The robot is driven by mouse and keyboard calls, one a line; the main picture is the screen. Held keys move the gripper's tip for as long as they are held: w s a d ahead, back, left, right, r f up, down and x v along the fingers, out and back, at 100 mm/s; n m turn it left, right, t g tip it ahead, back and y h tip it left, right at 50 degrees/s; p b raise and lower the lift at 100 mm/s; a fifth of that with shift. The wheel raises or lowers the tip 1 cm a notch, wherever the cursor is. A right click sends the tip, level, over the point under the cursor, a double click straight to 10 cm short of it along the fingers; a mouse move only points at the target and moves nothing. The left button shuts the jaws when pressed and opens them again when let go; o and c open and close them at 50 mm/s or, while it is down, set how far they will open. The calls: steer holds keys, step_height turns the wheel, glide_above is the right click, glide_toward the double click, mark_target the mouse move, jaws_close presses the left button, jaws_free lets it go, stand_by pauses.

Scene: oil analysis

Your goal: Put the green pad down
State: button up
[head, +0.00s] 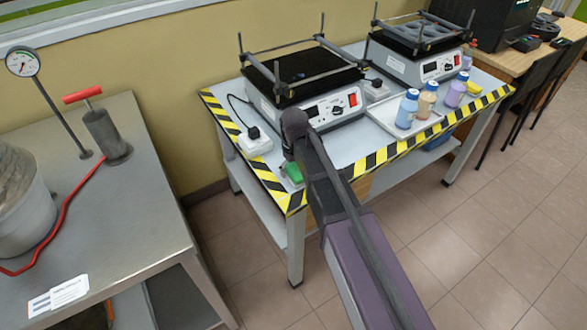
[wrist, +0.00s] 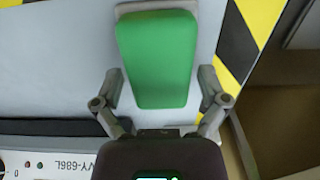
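The green pad (wrist: 156,60) lies on the light table top near its striped front-left corner, with a grey strip along its far end. In the head view the pad (head: 292,172) shows just left of my arm, partly hidden by it. My gripper (wrist: 160,84) is open in the wrist view, with one finger on each side of the pad's near part. A gap shows between each finger and the pad. In the head view my arm hides the fingers. Whether the pad rests fully flat is hard to tell.
A shaker (head: 310,95) with a black top stands just behind the pad, beside a white power block (head: 255,140). Yellow-black tape (head: 268,184) marks the table edge. Several bottles (head: 407,108) stand in a white tray to the right. A steel table (head: 110,210) stands at left.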

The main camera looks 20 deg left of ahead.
mark_target(294, 167)
steer(key=shift+r, duration=0.15)
stand_by(0.3)
step_height(294, 167, up, 12)
steer(key=p, duration=1.2)
stand_by(0.9)
steer(key=s+d+m, duration=0.3)
steer(key=d+m, duration=0.2)
steer(key=d, duration=1.3)
steer(key=s+d+m, duration=0.3)
steer(key=d+m, duration=0.2)
steer(key=d, duration=1.4)
steer(key=shift+s, duration=0.15)
step_height(294, 167, up, 4)
steer(key=p, duration=0.4)
steer(key=shift+r, duration=0.15)
